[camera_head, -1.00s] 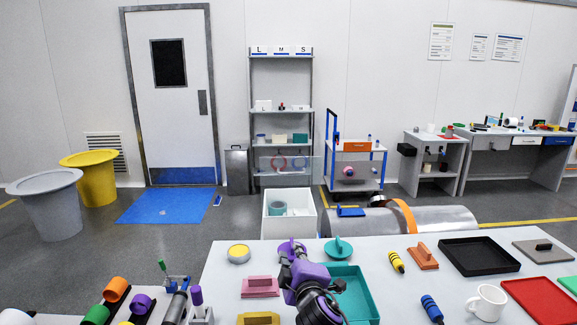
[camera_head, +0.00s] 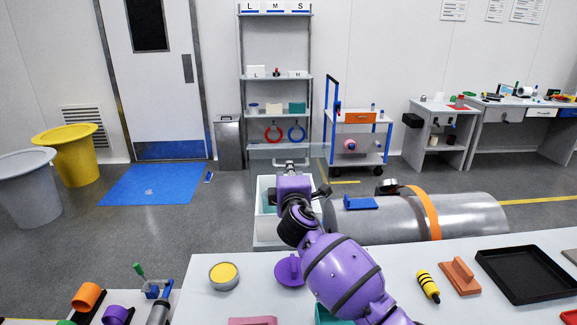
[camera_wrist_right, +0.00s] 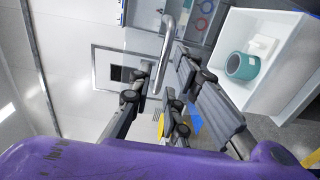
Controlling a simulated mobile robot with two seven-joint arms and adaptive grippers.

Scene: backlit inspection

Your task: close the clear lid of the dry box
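The dry box (camera_head: 264,240) is an open white bin beyond the table edge, partly hidden behind my right arm. It also shows in the right wrist view (camera_wrist_right: 285,35), with a teal roll (camera_wrist_right: 241,66) inside. Its clear lid (camera_head: 262,153) stands raised behind the box, faint against the shelf. A metal bar handle (camera_head: 291,162) sits on the lid. My right gripper (camera_head: 290,174) is at this handle. In the right wrist view, its fingers (camera_wrist_right: 166,98) are apart, with the handle (camera_wrist_right: 168,50) by the gap; contact cannot be told. My left gripper is not in view.
A grey cylinder (camera_head: 470,213) with an orange band lies right of the box. The white table (camera_head: 235,300) in front holds a yellow-topped tin (camera_head: 223,275), a purple lid (camera_head: 289,270) and a black tray (camera_head: 528,274). A shelf rack (camera_head: 276,78) stands behind the box.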

